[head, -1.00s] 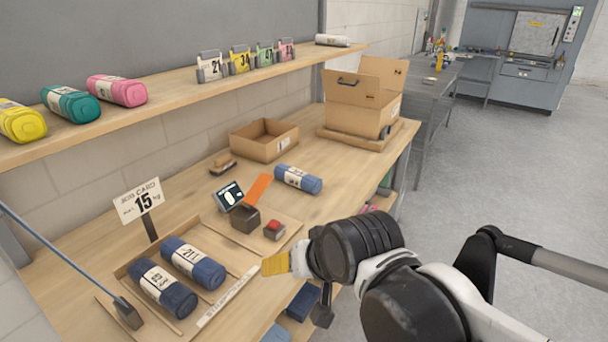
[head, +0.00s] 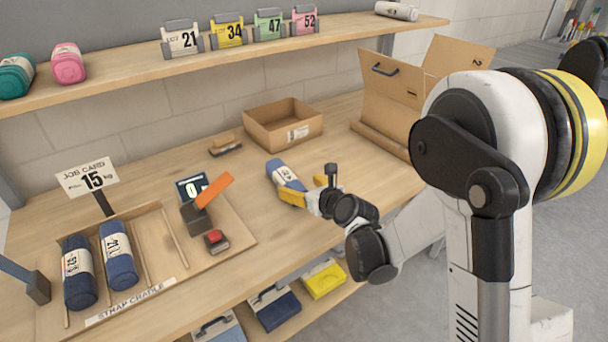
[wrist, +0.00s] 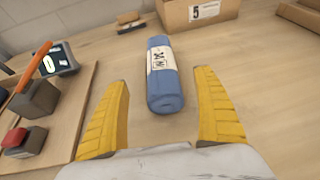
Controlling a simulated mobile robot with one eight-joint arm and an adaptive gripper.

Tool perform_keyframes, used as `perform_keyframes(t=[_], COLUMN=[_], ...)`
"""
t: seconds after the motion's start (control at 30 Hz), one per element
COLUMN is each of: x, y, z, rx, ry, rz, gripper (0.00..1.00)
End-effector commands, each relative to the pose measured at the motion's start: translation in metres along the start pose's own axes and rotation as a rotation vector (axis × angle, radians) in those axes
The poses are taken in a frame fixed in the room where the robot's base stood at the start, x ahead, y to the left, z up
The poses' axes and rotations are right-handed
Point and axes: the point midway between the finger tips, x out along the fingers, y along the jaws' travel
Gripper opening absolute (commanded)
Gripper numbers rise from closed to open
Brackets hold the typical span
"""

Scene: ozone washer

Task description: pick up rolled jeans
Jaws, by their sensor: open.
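A single blue roll of jeans (head: 285,174) with a white label lies on the bare workbench. It also shows in the wrist view (wrist: 166,91), lying lengthwise away from me, its near end just between the yellow fingertips. My gripper (head: 307,190) is open at its near end, with clear gaps on both sides in the wrist view (wrist: 165,105). Two more rolled jeans, one at the left (head: 79,272) and one beside it (head: 118,254), lie in the strap cradle (head: 142,290).
A scale-like device with a display (head: 193,187), an orange flap and a red button block (head: 215,240) stand left of the roll. An open cardboard box (head: 283,128) is behind it, with a larger carton (head: 388,95) at right. A shelf (head: 225,60) runs above.

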Motion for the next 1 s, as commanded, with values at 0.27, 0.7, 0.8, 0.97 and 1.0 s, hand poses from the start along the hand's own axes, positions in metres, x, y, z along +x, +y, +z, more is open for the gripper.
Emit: perform_keyframes(t=[0.27,0.7,0.8,0.97,1.0], x=[0.043,0.096,0.105,0.105,0.105], y=[-0.001,-0.005,-0.006,-0.006,-0.006], z=[-0.003,-0.009,-0.007,-0.006,-0.005], rx=[0.002,-0.001,0.000,0.000,0.000], ry=[0.000,0.001,0.001,0.001,0.001], rz=[0.000,0.001,0.000,0.000,-0.001], gripper=[0.79,0.79,0.79,0.79,0.79])
